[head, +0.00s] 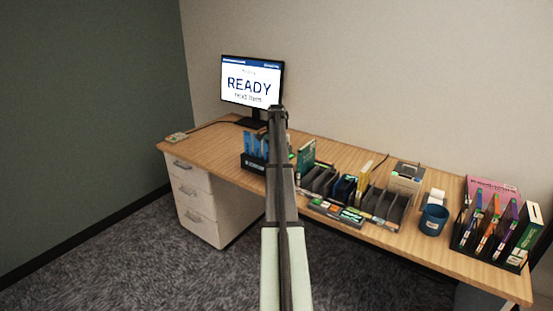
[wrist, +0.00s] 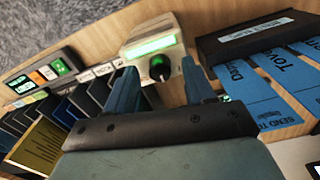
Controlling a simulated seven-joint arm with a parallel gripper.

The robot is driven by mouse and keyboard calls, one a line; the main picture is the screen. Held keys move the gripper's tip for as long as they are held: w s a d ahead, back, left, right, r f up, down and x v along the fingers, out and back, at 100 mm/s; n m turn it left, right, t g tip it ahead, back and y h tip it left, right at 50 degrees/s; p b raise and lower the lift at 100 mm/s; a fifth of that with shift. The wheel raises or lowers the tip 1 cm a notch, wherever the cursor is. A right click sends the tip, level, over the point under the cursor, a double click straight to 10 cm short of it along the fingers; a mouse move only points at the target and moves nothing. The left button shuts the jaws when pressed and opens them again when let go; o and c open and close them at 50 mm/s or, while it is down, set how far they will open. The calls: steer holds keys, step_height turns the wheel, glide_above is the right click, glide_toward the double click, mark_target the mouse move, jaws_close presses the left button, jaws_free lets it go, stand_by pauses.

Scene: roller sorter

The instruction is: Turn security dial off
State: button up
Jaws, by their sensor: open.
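The security dial is a round black knob (wrist: 159,67) on a small beige box (wrist: 150,45) with a lit green display, near the desk edge in the wrist view. My gripper (wrist: 158,72) is open, with its two blue fingers apart. In the picture the fingertips lie on either side of the knob; I cannot tell whether they touch it. The dark pointer mark on the knob is too small to read. In the head view my arm hides most of the dial box.
Dark sorter slots (head: 390,206) and a button panel (head: 337,213) stand along the desk's front. A black holder with blue cards (wrist: 265,85) is close to the right in the wrist view. A monitor (head: 252,82) reads READY.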

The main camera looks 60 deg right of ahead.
steer(key=shift+f, duration=0.35)
jaws_close()
stand_by(0.4)
